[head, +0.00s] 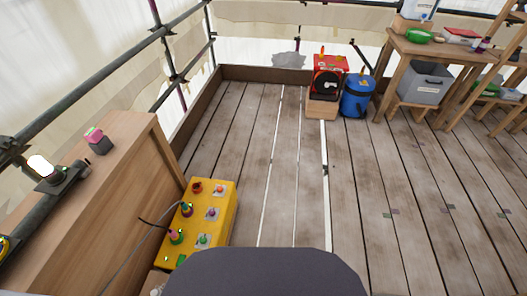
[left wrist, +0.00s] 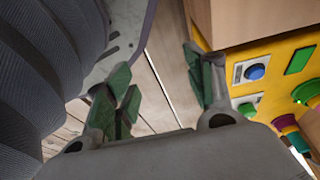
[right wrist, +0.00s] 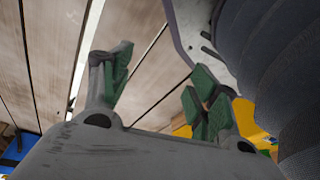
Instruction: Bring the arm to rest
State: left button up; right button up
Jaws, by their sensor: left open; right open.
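Neither gripper shows in the head view. My left gripper (left wrist: 160,82) shows in the left wrist view, its green-padded fingers spread apart with nothing between them. It is beside the yellow button box (head: 207,220), whose coloured buttons fill the right of that view; I cannot tell the exact gap. My right gripper (right wrist: 158,82) shows in the right wrist view, also open and empty, with floor planks behind it. A yellow patch shows behind its right finger. Grey ribbed parts of my own body are close beside both grippers.
A wooden cabinet (head: 95,215) stands at left, bearing a pink-topped dark block (head: 97,141) and a white rounded piece on a dark stand (head: 52,175). A blue barrel (head: 358,95) and a workbench (head: 440,48) stand at the back right. The middle plank floor (head: 290,180) is clear.

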pick_arm(q)
jog(key=s+a+r+p, duration=0.2)
jog(key=s+p, duration=0.5)
jog(key=s+a+r+g+y+p, duration=0.1)
jog(key=s+a+r+p, duration=0.2)
jog(key=s+p, duration=0.4)
jog(key=shift+s+a+r+g+p, duration=0.15)
jog(key=shift+s+a+g+p, duration=0.2)
jog(key=shift+p, duration=0.3)
pick_arm(e)
jog(key=s+d+r, duration=0.2)
jog(key=s, duration=0.5)
jog(key=s+d+r+g+h, duration=0.1)
jog(key=s+d+r, duration=0.2)
jog(key=s, duration=0.4)
jog(key=shift+s+d+r+g, duration=0.15)
jog(key=shift+s+d+g, duration=0.15)
jog(key=shift+s+d, duration=0.05)
